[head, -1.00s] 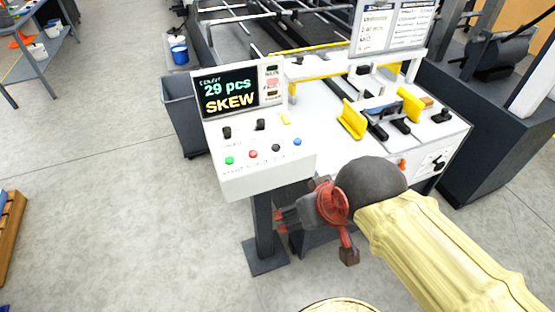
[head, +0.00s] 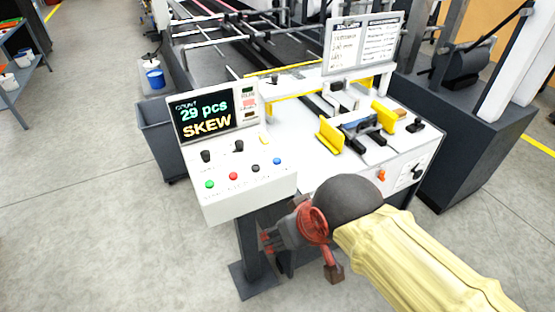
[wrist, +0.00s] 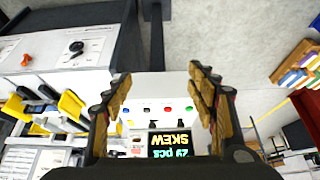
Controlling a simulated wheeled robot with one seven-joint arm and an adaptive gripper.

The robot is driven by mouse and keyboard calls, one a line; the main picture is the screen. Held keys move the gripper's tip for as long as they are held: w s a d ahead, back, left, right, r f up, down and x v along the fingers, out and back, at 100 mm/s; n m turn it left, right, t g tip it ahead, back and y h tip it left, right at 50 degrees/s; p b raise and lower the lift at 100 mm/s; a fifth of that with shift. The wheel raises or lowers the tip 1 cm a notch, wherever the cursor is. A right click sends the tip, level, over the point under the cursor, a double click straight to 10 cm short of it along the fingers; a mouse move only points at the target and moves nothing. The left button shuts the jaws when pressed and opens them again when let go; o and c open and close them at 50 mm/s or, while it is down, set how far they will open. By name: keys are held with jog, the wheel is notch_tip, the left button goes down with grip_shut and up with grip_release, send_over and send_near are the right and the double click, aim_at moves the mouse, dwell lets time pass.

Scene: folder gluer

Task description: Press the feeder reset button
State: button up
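The white control panel (head: 245,195) has a front row of buttons: green (head: 209,184), red (head: 233,176), black (head: 256,168) and blue (head: 278,161). A yellow button (head: 264,140) sits behind them, with two black knobs to its left. The labels are too small to read, so I cannot tell which is the feeder reset. The screen (head: 206,116) reads 29 pcs SKEW. My gripper (head: 268,240) is below and in front of the panel, apart from it. In the wrist view my gripper (wrist: 160,78) is open and empty, with the button row seen upside down between its fingers.
The feeder table (head: 311,170) with yellow guides (head: 331,135) lies right of the panel. An orange knob (head: 381,175) is on its front. A dark grey bin (head: 160,135) stands left of the panel.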

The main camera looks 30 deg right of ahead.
jog(key=c, duration=1.3)
grip_shut()
dwell(0.6)
